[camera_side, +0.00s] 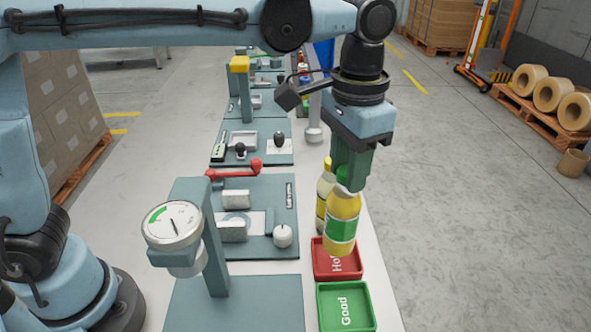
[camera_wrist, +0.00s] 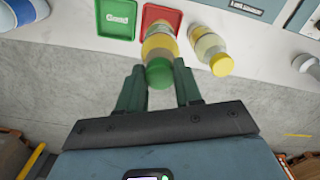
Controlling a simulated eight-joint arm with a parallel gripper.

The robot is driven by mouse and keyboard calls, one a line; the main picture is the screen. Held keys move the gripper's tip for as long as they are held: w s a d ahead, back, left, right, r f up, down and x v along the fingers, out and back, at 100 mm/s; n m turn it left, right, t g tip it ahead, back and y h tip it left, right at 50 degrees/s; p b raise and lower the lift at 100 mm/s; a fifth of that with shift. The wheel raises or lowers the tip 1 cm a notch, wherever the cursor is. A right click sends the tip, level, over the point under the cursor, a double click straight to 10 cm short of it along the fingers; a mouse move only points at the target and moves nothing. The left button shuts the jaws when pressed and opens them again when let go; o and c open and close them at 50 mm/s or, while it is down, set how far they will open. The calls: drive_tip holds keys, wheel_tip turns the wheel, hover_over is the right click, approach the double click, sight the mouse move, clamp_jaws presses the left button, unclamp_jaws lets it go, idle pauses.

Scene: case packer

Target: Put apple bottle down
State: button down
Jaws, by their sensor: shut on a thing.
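The apple bottle (camera_side: 341,226), yellow with a green label and green cap, is upright in my gripper (camera_side: 350,182), whose fingers are shut around its top. In the wrist view the bottle's green cap (camera_wrist: 158,74) sits between the two fingers of my gripper (camera_wrist: 159,70). In the side view the bottle's base overlaps the red tray (camera_side: 318,262); I cannot tell whether it touches. The green "Good" tray (camera_side: 328,313) is nearer the camera, in front of the red one. It also shows in the wrist view (camera_wrist: 117,35).
A second bottle (camera_side: 323,194) with a yellow cap stands just behind the held one; it also shows in the wrist view (camera_wrist: 209,45). A gauge stand (camera_side: 205,232) and a teal panel with a red lever (camera_side: 235,171) are to the left. Floor lies open to the right.

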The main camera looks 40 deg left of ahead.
sight(343, 213)
drive_tip(key=shift+f, duration=2.15)
drive_tip(key=c, duration=0.8)
unclamp_jaws()
drive_tip(key=shift+o, duration=0.2)
